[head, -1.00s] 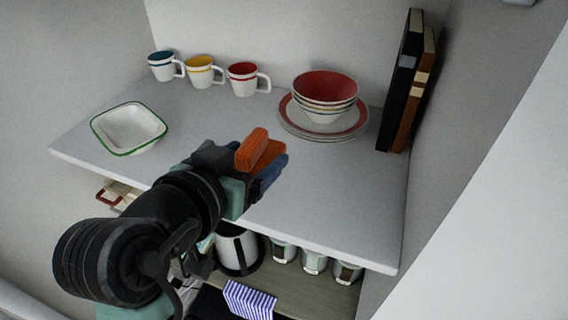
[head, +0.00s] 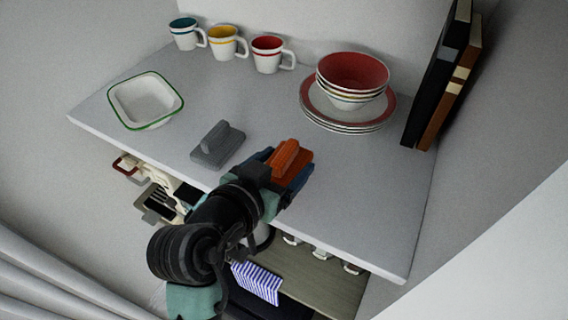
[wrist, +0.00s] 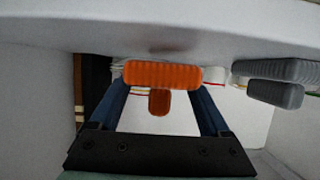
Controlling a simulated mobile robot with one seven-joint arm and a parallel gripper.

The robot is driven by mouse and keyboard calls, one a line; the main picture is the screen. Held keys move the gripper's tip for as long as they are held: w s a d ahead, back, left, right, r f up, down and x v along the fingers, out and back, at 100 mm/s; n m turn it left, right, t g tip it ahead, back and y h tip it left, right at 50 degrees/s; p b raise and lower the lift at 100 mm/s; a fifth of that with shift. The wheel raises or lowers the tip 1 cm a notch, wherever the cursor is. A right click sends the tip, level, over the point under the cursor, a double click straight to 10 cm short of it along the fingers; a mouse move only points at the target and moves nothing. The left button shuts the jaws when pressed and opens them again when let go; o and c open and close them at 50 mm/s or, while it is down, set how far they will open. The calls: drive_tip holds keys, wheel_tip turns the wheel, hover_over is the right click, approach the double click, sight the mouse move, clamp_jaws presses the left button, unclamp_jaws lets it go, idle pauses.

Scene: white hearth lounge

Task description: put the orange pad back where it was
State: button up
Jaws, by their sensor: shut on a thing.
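The orange pad (head: 290,153) is a block with a raised grip. My gripper (head: 284,170) is shut on it, over the front part of the white shelf (head: 345,200). In the wrist view the pad (wrist: 162,74) sits between the two blue fingers of my gripper (wrist: 162,92), its broad base towards the shelf surface, with a faint shadow by it. I cannot tell whether it touches the shelf. A grey pad (head: 217,144) of like shape stands on the shelf to the left of my gripper, apart from it. It also shows in the wrist view (wrist: 275,72).
A green-rimmed bowl (head: 146,101) stands at left. Three mugs (head: 228,43) line the back. Red bowls on plates (head: 348,112) stand back right, with upright books (head: 437,85) at the right wall. The shelf's front right is clear. A lower shelf holds a striped cloth (head: 257,282).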

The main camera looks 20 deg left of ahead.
drive_tip(key=shift+f, duration=0.65)
drive_tip(key=shift+f, duration=0.1)
drive_tip(key=o, duration=1)
drive_tip(key=shift+r, duration=0.2)
drive_tip(key=b+v, duration=0.2)
drive_tip(key=v, duration=1)
drive_tip(key=shift+b, duration=0.3)
